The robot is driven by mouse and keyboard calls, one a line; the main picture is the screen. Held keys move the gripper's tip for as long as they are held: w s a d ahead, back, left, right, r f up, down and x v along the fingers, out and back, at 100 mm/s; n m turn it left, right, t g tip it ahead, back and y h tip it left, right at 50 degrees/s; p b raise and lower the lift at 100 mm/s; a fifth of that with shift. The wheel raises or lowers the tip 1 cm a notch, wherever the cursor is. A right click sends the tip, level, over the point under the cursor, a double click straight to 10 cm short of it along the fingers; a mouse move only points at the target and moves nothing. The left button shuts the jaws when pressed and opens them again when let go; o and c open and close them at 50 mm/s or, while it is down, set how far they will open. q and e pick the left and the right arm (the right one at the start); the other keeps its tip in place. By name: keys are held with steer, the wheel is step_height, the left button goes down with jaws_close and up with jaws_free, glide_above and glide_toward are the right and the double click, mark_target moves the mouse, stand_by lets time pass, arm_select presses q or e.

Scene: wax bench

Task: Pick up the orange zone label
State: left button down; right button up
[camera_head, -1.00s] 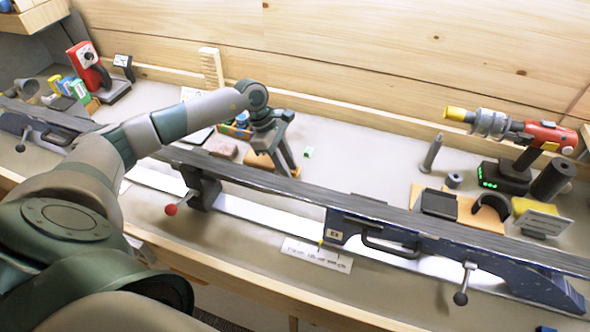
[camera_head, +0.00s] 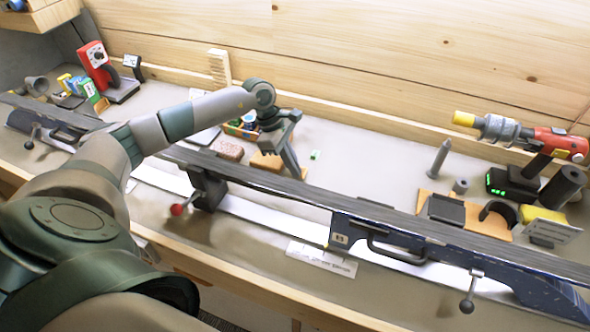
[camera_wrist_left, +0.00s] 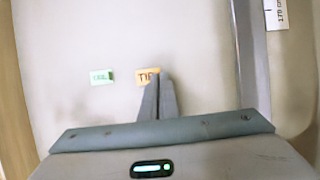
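The orange zone label (camera_wrist_left: 145,77), with dark letters that read like "TIP", shows in the left wrist view at my fingertips, its right part hidden by them. My left gripper (camera_head: 296,174) reaches down over the bench behind the long dark ski-like bar. In the left wrist view its fingers (camera_wrist_left: 158,84) are together at the label and look shut on it. A green label (camera_wrist_left: 102,77) lies just left of it; the head view also shows it right of my fingers. The orange label cannot be made out in the head view. My right gripper is not in view.
The long bar (camera_head: 310,196) on its vise supports runs across the bench in front of my gripper. A brown block (camera_head: 229,150) and small bottles stand left of it. A red tool (camera_head: 552,142) stands at the right. Bench between is clear.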

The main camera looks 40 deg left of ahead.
arm_select(q)
steer(key=shift+r+b, duration=0.3)
steer(key=shift+r, duration=0.05)
step_height(320, 180, up, 2)
steer(key=shift+r+b, duration=0.2)
steer(key=shift+b, duration=0.65)
steer(key=d+r+b, duration=0.4)
steer(key=d+r, duration=0.3)
steer(key=d, duration=0.4)
steer(key=shift+s+d, duration=0.3)
steer(key=shift+d, duration=0.05)
steer(key=shift+a+r, duration=0.1)
steer(key=shift+r, duration=0.05)
